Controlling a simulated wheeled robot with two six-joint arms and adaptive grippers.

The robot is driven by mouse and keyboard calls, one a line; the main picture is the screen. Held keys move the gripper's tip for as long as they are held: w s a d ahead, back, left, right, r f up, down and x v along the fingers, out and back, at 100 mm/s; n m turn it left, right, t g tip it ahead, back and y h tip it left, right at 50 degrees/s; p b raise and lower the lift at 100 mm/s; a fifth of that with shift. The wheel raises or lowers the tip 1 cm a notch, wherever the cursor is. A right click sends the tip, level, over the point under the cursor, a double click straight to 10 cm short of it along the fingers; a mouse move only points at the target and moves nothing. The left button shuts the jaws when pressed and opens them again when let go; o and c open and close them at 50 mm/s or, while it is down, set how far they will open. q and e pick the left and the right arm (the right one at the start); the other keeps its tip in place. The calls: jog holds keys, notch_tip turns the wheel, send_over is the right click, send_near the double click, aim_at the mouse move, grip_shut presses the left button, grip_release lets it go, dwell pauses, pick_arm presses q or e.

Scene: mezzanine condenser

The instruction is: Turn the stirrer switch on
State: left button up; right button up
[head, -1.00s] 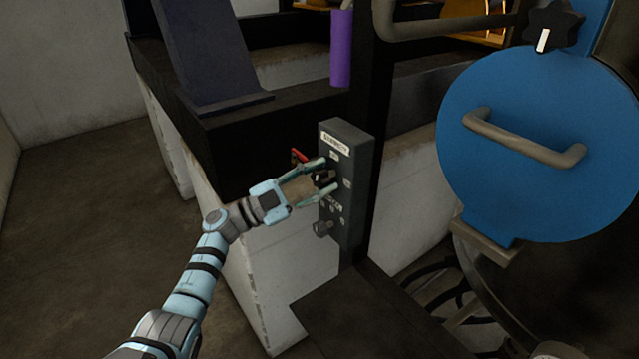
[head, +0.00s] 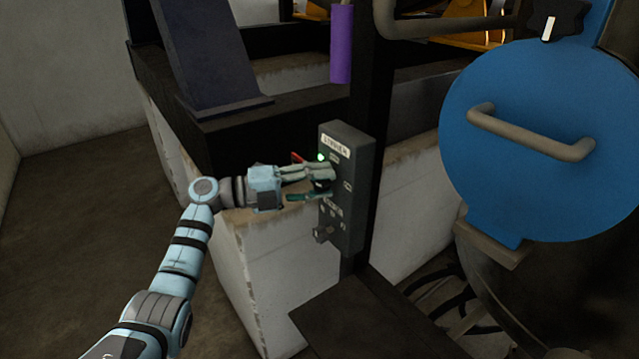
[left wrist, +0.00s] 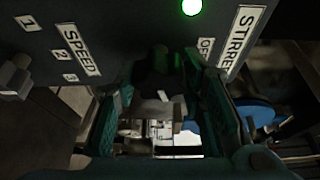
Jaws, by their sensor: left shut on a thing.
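The grey control box (head: 358,215) with a "STIRRER" label (head: 336,146) is mounted on a dark post. A green lamp (head: 321,157) is lit near its top; it also glows in the left wrist view (left wrist: 192,7). My left gripper (head: 324,183) is at the face of the box, its fingers around the black stirrer switch (left wrist: 160,72) and shut on it. The switch is mostly hidden by the fingers and dark, but it looks turned. An "OFF" mark (left wrist: 206,48) shows beside it. My right gripper is in neither view.
Below the switch is a speed knob (head: 323,234), with numbers and a "SPEED" label (left wrist: 77,50). A blue round cover (head: 540,185) with a handle stands at the right. A purple cylinder (head: 341,45) is above the box. Open floor (head: 80,220) lies at the left.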

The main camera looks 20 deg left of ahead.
pick_arm(q)
jog(key=shift+f+m+g+y, duration=0.1)
jog(key=shift+m+g+y, duration=0.3)
jog(key=shift+m, duration=0.7)
jog(key=shift+t, duration=0.3)
jog(key=o, duration=1.2)
jog(key=shift+c, duration=0.2)
jog(key=v, duration=1.2)
